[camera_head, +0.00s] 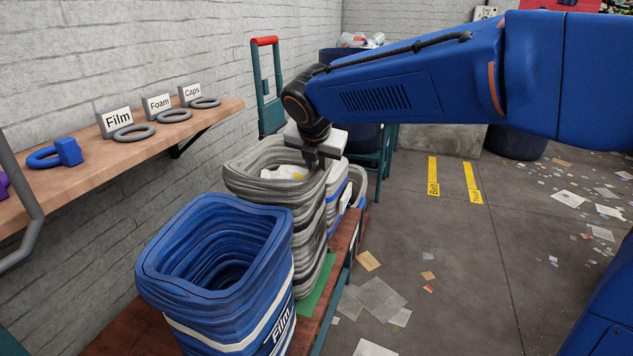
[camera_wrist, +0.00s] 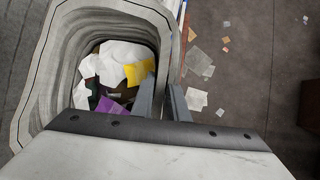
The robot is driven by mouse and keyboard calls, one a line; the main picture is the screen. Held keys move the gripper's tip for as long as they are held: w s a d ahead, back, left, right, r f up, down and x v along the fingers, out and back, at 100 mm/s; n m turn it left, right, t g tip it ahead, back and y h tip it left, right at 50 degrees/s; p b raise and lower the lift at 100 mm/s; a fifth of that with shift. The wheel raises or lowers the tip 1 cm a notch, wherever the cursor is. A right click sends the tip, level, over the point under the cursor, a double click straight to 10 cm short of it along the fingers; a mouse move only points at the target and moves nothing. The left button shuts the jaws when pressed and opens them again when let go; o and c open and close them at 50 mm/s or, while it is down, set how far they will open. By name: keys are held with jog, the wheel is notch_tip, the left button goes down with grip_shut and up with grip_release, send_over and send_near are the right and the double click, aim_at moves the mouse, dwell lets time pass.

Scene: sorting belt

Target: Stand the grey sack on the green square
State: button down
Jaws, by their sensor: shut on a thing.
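The grey sack (camera_head: 283,190) is upright with its mouth open, on or just above the low brown bench behind the blue sack. My gripper (camera_head: 314,160) is shut on its right rim; in the wrist view the two fingers (camera_wrist: 164,100) straddle the sack's wall (camera_wrist: 80,18). White, yellow, purple and dark scraps (camera_wrist: 118,68) lie inside it. The green square (camera_head: 318,288) shows as a strip at the sack's lower right edge; the rest is hidden by the grey and blue sacks. I cannot tell whether the sack's base touches it.
A blue sack marked Film (camera_head: 225,275) stands close in front. A white and blue sack (camera_head: 340,190) stands behind. A wall shelf (camera_head: 95,170) at left holds signs and rings. A red-handled trolley (camera_head: 268,85) is at the back. The floor (camera_head: 450,260) at right has scattered papers.

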aim_at(317, 179)
jog(key=shift+f, duration=1.7)
jog(key=c, duration=1.7)
grip_release()
jog(key=shift+f, duration=0.1)
jog(key=shift+c, duration=0.2)
